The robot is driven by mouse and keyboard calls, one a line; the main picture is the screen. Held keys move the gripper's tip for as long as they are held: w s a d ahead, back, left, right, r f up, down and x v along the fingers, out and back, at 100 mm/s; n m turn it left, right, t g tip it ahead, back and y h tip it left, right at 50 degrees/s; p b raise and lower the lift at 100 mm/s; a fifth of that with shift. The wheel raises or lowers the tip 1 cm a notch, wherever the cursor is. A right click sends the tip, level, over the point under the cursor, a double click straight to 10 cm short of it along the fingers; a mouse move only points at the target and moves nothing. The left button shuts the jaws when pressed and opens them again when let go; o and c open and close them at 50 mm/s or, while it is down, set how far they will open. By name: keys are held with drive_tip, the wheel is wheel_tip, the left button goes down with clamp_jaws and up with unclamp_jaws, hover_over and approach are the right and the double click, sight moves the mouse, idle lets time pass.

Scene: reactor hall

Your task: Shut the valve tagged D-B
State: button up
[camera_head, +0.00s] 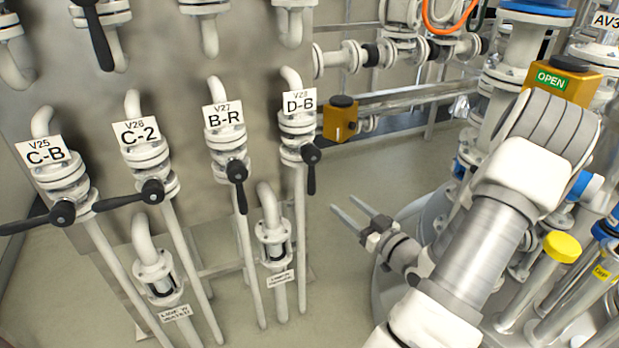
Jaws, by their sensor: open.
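The valve tagged D-B (299,125), marked V28, is the rightmost of the row of white pipe valves on the grey panel. Its black lever (311,170) hangs down, roughly in line with its pipe. My gripper (343,203) is open and empty, to the right of and a little below the lever. Its two fingers point up and left, apart from the lever in the picture. How far it stands from the lever in depth I cannot tell.
The neighbouring B-R valve's lever (238,173) also hangs down. The C-2 lever (150,191) and C-B lever (62,213) point left, across their pipes. A lower pipe with a sight glass (273,236) stands left of my gripper. Pipework with a yellow cap (562,246) crowds the right.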

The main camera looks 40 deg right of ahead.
sight(314, 179)
drive_tip(key=w, duration=0.5)
drive_tip(key=w+b, duration=0.1)
drive_tip(key=w, duration=0.4)
drive_tip(key=w+b, duration=0.1)
drive_tip(key=w, duration=0.4)
drive_tip(key=shift+w+d, duration=0.15)
drive_tip(key=shift+d, duration=0.1)
clamp_jaws()
idle(0.7)
